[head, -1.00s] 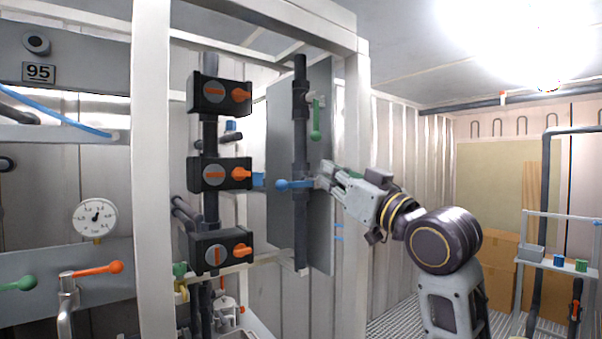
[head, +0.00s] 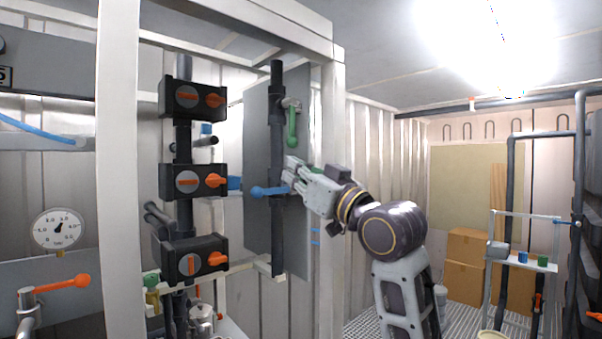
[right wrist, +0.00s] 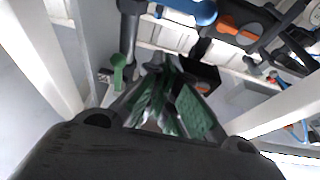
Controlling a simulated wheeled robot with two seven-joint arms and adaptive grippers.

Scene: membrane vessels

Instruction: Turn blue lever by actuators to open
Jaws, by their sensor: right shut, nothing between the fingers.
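The blue lever (head: 266,191) sits on the dark vertical pipe right of the black actuators, its handle pointing left, roughly level. It also shows at the top of the right wrist view (right wrist: 190,12). My right gripper (head: 290,167) is shut and empty, just above and to the right of the blue lever in the head view. Whether it touches the lever I cannot tell. In the right wrist view its green-padded fingers (right wrist: 160,68) point toward the pipework, with the lever beyond them. My left gripper is not in view.
A green lever (head: 292,128) hangs down just above my gripper. Black actuators with orange knobs (head: 193,182) stand to the left. A white frame post (head: 333,200) rises close beside my right arm. Cardboard boxes (head: 466,265) and a small rack stand at the right.

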